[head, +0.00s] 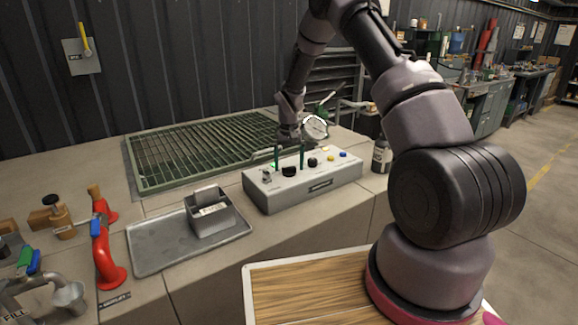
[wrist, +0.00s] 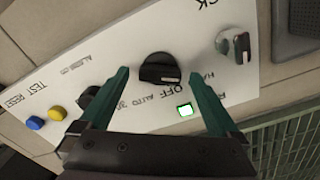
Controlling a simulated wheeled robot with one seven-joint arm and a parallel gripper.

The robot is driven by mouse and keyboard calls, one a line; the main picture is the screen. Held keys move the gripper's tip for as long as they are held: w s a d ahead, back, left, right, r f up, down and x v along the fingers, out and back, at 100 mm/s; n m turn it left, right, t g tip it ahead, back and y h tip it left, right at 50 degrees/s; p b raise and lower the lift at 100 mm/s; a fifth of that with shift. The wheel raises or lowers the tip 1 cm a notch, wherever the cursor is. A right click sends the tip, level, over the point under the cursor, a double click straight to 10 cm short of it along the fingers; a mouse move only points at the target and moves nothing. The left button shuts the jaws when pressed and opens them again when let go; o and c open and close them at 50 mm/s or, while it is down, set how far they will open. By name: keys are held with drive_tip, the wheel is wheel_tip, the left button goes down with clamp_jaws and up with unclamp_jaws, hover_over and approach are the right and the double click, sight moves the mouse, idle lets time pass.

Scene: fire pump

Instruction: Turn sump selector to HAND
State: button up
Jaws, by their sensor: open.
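The grey control box (head: 318,193) stands on the bench, its light top panel (wrist: 205,20) filling much of the wrist view. The sump selector is the black knob (wrist: 160,70), also visible in the head view (head: 289,171). Its white mark points toward the printed OFF. AUTO is printed beside OFF; lettering starting "HA" is partly hidden by a finger. My gripper (wrist: 159,76) is open, its green fingers on either side of the knob, with visible gaps. In the head view my gripper (head: 290,162) is over the box; contact cannot be told.
On the panel are a green-lit indicator (wrist: 185,110), a grey switch (wrist: 235,46), another black knob (head: 312,162), and yellow (wrist: 57,113) and blue (wrist: 35,123) buttons. A green grating (head: 185,155) lies behind the box. A metal tray (head: 160,258) is at left.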

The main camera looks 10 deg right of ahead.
sight(289, 167)
wheel_tip(289, 167, up, 10)
idle(0.4)
